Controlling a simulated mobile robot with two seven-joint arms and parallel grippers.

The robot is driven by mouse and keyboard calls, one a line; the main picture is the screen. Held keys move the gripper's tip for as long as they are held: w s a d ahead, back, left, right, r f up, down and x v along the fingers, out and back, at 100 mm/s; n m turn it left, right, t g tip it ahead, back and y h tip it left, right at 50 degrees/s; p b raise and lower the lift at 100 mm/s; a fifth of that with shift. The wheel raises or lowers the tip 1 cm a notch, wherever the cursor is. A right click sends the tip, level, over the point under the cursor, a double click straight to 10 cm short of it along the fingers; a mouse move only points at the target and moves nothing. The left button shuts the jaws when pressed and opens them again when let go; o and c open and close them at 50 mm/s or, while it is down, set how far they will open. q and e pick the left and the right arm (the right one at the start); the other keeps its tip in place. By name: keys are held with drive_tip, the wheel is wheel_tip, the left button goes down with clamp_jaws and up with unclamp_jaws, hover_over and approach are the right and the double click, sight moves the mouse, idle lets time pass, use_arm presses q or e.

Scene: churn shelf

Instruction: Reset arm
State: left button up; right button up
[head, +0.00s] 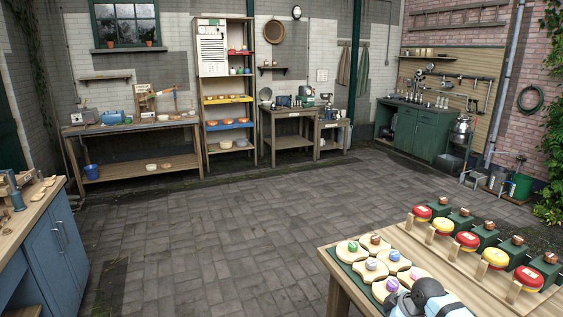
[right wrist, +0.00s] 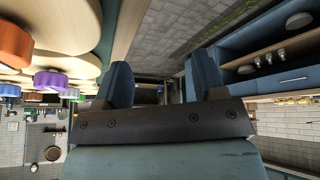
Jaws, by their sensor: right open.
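My right gripper (right wrist: 163,78) shows in the right wrist view with its two blue fingers apart and nothing between them. In the head view, a blue and white part of my right arm reaches over the near edge of the wooden table (head: 345,285) at the lower right. It hides part of the round boards there. My left gripper is in neither view.
Several pale round boards with coloured knobs (head: 371,264) lie on the table's green mat. Behind them stand red and yellow discs (head: 467,240) beside green blocks. A blue cabinet (head: 55,250) stands at left. The paved floor (head: 210,240) between is clear.

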drive_tip(key=s+a+f+m+t+p, duration=0.1)
drive_tip(key=s+a+f, duration=0.2)
drive_tip(key=s, duration=0.3)
drive_tip(key=s+a+f+m+t+p, duration=0.1)
drive_tip(key=s+a+f, duration=0.2)
drive_tip(key=s, duration=0.2)
drive_tip(key=s+a+r+m+t+p, duration=0.1)
drive_tip(key=s+m+t+p, duration=0.1)
drive_tip(key=s, duration=0.9)
drive_tip(key=s+a+r+m+t+p, duration=0.1)
drive_tip(key=s+r+m+t+p, duration=0.1)
drive_tip(key=s, duration=1)
drive_tip(key=shift+s+a+r+m+t+h, duration=0.35)
drive_tip(key=shift+m+t, duration=0.35)
drive_tip(key=shift+m, duration=0.5)
drive_tip(key=shift+w+f, duration=0.15)
drive_tip(key=shift+f, duration=0.05)
